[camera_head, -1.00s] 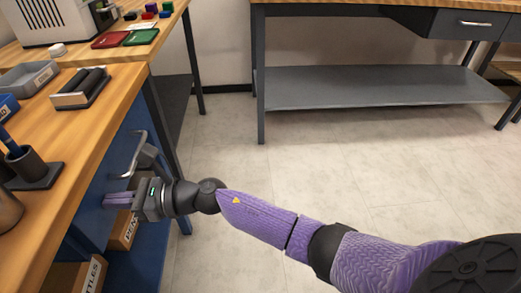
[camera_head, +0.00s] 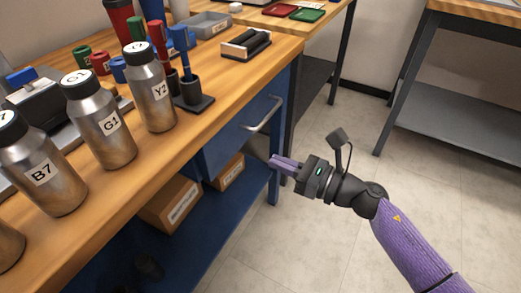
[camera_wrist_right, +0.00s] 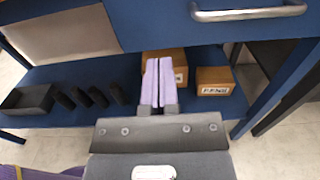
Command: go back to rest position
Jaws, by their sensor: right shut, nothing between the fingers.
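My right gripper (camera_head: 273,162) is in the head view, beside the front of the blue workbench, below the level of its wooden top. Its purple fingers are shut with nothing between them. They are apart from the drawer handle (camera_head: 264,114), which is a little above and to the left. In the right wrist view the fingers (camera_wrist_right: 157,62) point toward the lower shelf, with the handle (camera_wrist_right: 248,12) at the upper right. My left gripper is not in view.
Steel bottles labelled B7 (camera_head: 43,170), G1 (camera_head: 101,125) and Y2 (camera_head: 150,90) stand on the wooden top (camera_head: 215,125). Cardboard boxes (camera_head: 170,203) sit on the lower shelf (camera_head: 200,235). Another table (camera_head: 445,95) stands at the right. The floor (camera_head: 320,225) between is clear.

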